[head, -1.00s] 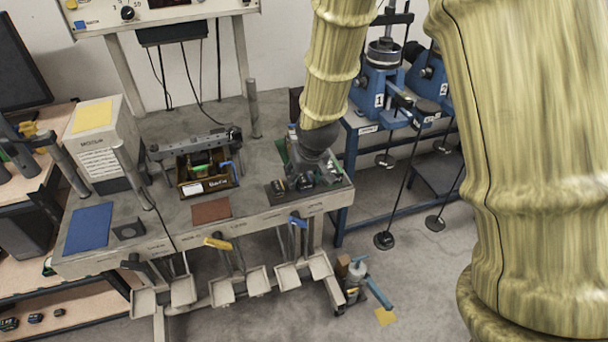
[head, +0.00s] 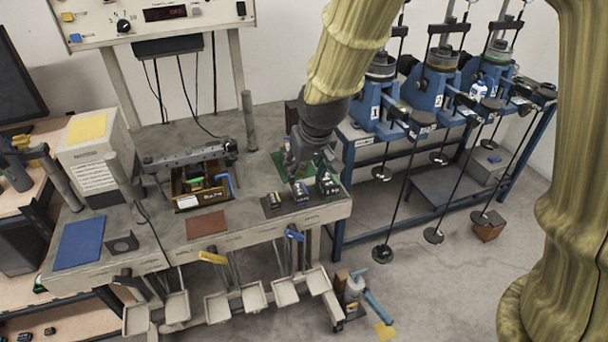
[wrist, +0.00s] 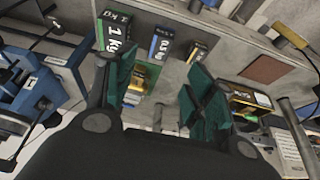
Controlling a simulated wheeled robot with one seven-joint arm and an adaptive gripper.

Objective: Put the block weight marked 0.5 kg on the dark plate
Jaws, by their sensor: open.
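Several block weights stand on a dark plate (head: 319,211) at the bench's right end. The block marked 0.5 kg (wrist: 162,46) shows in the wrist view between a larger block marked 1 kg (wrist: 115,32) and a smaller block (wrist: 194,51). In the head view the 0.5 kg block appears as the middle one (head: 300,191). My gripper (head: 300,168) hangs just behind the blocks. In the wrist view its fingers (wrist: 155,95) are apart, with no block held. I cannot tell its height exactly.
A reddish-brown mat (head: 206,223) and a tray of small parts (head: 185,203) lie left of the blocks. A blue mat (head: 80,243) lies farther left. Blue numbered testers (head: 430,88) stand right of the bench. Small pans hang at its front edge.

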